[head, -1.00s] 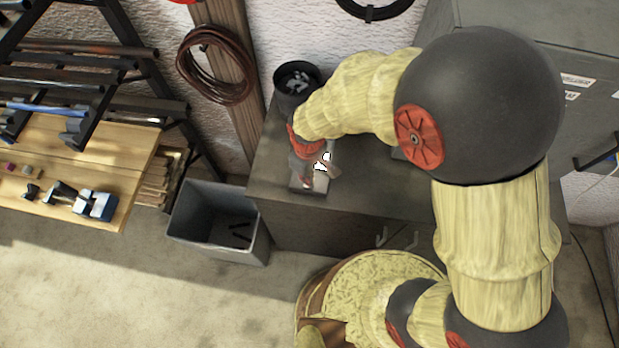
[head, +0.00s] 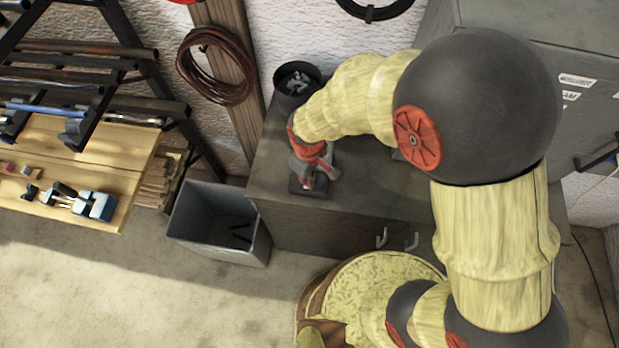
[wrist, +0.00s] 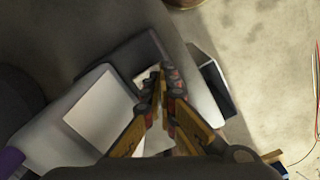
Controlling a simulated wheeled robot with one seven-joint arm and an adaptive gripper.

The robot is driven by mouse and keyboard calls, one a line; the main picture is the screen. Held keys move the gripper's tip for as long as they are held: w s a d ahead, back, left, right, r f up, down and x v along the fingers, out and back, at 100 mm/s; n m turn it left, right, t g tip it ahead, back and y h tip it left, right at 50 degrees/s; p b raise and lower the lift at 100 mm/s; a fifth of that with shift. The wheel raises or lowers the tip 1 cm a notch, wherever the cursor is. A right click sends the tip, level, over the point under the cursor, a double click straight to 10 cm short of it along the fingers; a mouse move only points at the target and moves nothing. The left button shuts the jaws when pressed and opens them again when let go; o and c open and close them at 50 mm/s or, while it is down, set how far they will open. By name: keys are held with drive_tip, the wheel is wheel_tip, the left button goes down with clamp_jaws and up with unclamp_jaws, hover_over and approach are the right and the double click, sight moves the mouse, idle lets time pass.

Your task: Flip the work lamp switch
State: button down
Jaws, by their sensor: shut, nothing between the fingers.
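The work lamp (head: 296,187) is a small dark unit on the grey bench top, near its front left, mostly hidden under my gripper in the head view. In the wrist view the lamp (wrist: 104,112) shows a pale, unlit panel beside a dark base. My gripper (wrist: 162,82) is shut and empty, its fingertips together and pointing down at the lamp. In the head view my gripper (head: 310,180) is right over it. I cannot make out the switch, which the fingers may hide, nor tell whether they touch it.
A black cup (head: 296,80) of small metal parts stands behind my gripper on the bench (head: 262,165). A grey bin (head: 190,215) stands on the floor to the left. A wooden workbench (head: 120,150) with tools is at far left. A grey cabinet (head: 520,60) stands at right.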

drive_tip(key=shift+r+p, duration=2.1)
drive_tip(key=shift+r, duration=1.2)
